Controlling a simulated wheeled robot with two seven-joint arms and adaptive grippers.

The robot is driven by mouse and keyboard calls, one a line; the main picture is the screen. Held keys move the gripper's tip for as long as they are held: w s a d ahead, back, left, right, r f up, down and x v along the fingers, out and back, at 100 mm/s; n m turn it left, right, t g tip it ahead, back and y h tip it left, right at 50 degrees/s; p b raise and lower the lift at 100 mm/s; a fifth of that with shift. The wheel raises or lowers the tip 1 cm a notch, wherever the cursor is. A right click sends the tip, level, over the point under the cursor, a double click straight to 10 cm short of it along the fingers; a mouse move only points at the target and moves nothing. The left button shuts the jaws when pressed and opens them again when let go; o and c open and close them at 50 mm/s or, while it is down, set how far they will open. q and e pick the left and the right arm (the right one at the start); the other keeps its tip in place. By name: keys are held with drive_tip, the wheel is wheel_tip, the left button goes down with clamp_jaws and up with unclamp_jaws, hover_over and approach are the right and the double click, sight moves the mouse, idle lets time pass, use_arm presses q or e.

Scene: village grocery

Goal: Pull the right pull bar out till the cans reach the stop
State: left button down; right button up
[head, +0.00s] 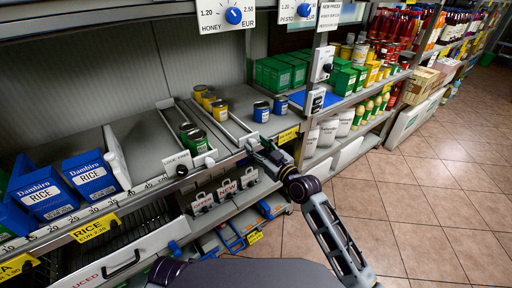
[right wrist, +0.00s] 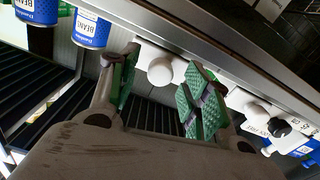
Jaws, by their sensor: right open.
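The right pull bar shows in the right wrist view as a white strip with a round white knob (right wrist: 160,72). My right gripper (right wrist: 158,85) is open, its green-padded fingers on either side of that knob; I cannot tell whether they touch it. In the head view my right gripper (head: 258,150) is at the shelf's front edge and mostly hides the knob. Two blue cans (head: 261,112) stand in the lane behind it, back from the front edge. They also show as blue bean cans (right wrist: 92,28) in the right wrist view. My left gripper is not in view.
Left of this lane, green cans (head: 197,140) and yellow cans (head: 220,110) stand behind another white pull bar (head: 178,165). Blue rice boxes (head: 88,174) stand farther left. The tiled floor (head: 400,200) at right is clear.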

drive_tip(key=shift+w+a, duration=0.35)
drive_tip(key=shift+w, duration=0.1)
clamp_jaws()
